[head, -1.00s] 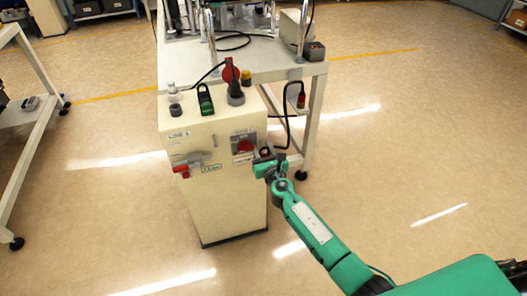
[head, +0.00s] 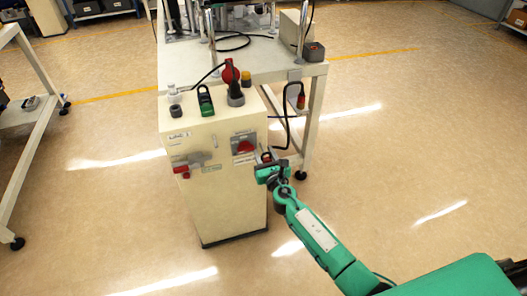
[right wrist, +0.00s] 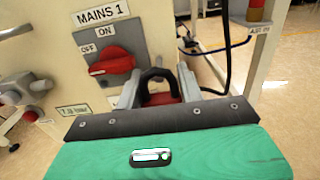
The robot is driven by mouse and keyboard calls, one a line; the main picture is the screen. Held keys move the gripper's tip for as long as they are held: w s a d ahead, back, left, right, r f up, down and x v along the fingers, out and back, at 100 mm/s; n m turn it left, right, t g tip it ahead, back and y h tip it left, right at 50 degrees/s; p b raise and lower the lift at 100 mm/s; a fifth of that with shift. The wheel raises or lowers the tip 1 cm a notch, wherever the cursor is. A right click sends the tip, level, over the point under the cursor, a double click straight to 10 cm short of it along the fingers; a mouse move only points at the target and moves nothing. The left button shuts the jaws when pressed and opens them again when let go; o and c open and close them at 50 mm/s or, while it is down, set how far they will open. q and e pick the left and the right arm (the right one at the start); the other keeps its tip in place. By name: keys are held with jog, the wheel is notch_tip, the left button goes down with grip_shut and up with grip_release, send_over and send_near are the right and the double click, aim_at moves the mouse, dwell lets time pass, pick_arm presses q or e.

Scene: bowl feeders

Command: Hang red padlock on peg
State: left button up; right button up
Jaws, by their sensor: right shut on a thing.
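The red padlock (right wrist: 162,98) with its dark shackle (right wrist: 158,76) pointing up shows in the right wrist view between my right gripper's fingers (right wrist: 160,98). My right gripper is shut on it. In the head view my right gripper (head: 268,160) is in front of the right edge of the cream cabinet, and a little red of the padlock (head: 266,157) shows at its tips. The padlock is just right of the red mains switch (right wrist: 112,62), apart from it in the picture. My left gripper is not in view.
The cream cabinet (head: 225,205) carries the mains switch and a grey lever with a red end (head: 185,168). A cable (head: 287,135) and a red fitting (head: 301,101) are by the white table's leg (head: 313,120). The floor at right is clear.

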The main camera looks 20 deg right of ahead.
jog(key=shift+s+d+p, duration=0.1)
jog(key=shift+s+p, duration=0.3)
jog(key=shift+s, duration=1.85)
jog(key=shift+r, duration=0.1)
